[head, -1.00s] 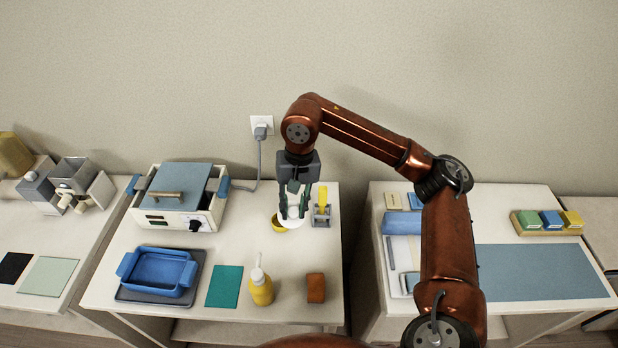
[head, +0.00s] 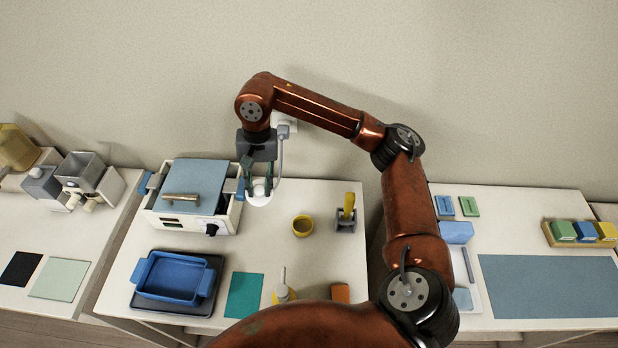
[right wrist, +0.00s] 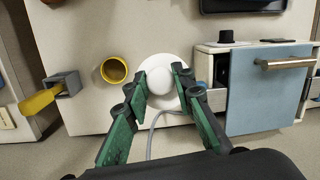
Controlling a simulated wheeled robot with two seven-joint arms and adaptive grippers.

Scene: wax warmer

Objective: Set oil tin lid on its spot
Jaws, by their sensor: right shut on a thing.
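The oil tin lid (head: 259,201) looks like a white round disc with a white knob. My right gripper (head: 257,187) points down and is shut on its knob, just right of the wax warmer. In the right wrist view the lid (right wrist: 161,85) shows between the two green-padded fingers (right wrist: 160,88). I cannot tell whether the lid touches the table. The open yellow tin (head: 303,226) stands to its right and also shows in the right wrist view (right wrist: 114,70). I cannot tell which place is the lid's spot. My left gripper is not in view.
The warmer (head: 190,222) with its blue lid stands close left of my gripper. A grey holder with a yellow tool (head: 347,222) is right of the tin. In front are a blue tray (head: 175,278), a teal mat (head: 244,296) and a pump bottle (head: 283,292). The table's middle is clear.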

